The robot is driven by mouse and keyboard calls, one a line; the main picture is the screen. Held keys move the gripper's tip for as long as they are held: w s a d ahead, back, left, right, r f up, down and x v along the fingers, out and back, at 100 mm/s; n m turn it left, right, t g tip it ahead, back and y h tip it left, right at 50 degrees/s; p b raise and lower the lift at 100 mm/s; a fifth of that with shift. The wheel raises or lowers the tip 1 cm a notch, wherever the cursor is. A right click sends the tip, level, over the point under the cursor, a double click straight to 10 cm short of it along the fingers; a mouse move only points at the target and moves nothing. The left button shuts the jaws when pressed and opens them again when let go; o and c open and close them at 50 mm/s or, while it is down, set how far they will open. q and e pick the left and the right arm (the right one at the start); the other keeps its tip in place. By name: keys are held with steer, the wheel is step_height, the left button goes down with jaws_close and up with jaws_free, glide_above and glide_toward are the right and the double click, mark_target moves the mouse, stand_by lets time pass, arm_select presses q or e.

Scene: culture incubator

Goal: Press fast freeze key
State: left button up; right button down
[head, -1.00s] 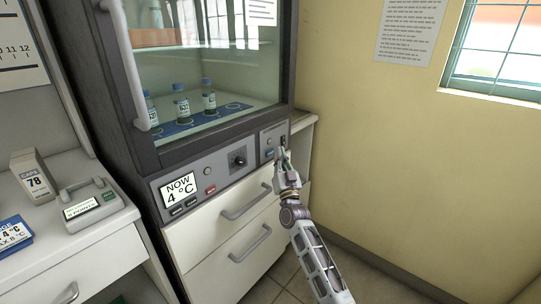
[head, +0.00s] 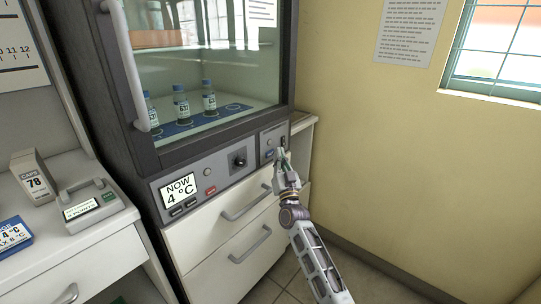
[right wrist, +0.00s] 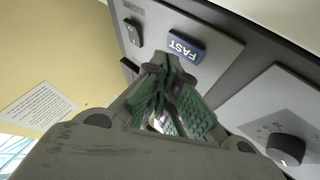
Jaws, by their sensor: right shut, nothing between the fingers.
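The fast freeze key is a blue key marked FAST (right wrist: 186,47) on the grey panel in the right wrist view. In the head view it is a small blue patch (head: 269,154) at the right of the panel under the glass door. My right gripper (head: 281,157) is shut and empty, in front of that panel section. In the right wrist view its fingertips (right wrist: 158,66) lie just below and left of the key. I cannot tell whether they touch the panel. My left gripper is in neither view.
Beside the key are a dark rocker switch (right wrist: 133,31) and a round knob (right wrist: 286,149). The display (head: 179,189) reads NOW 4 °C, with a red button (head: 210,190) nearby. Several bottles (head: 181,106) stand behind the glass. A yellow wall (head: 370,150) bounds the right.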

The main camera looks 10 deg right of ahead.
steer(key=shift+w+a, duration=0.5)
steer(key=shift+w, duration=0.1)
stand_by(1.7)
steer(key=shift+s+d+p, duration=0.15)
steer(key=shift+s+p, duration=0.05)
steer(key=shift+p, duration=0.2)
steer(key=shift+s+d+p, duration=0.3)
steer(key=shift+s+p, duration=0.05)
steer(key=shift+s, duration=0.05)
stand_by(0.5)
steer(key=shift+s+d+p, duration=0.7)
steer(key=shift+s+d, duration=0.1)
steer(key=shift+s, duration=0.2)
steer(key=shift+s+d+p, duration=0.7)
steer(key=shift+s+d, duration=0.1)
steer(key=shift+s, duration=0.2)
steer(key=shift+r, duration=0.15)
step_height(320, 180, up, 9)
steer(key=p, duration=0.9)
steer(key=shift+r+p, duration=0.45)
steer(key=shift+p, duration=0.05)
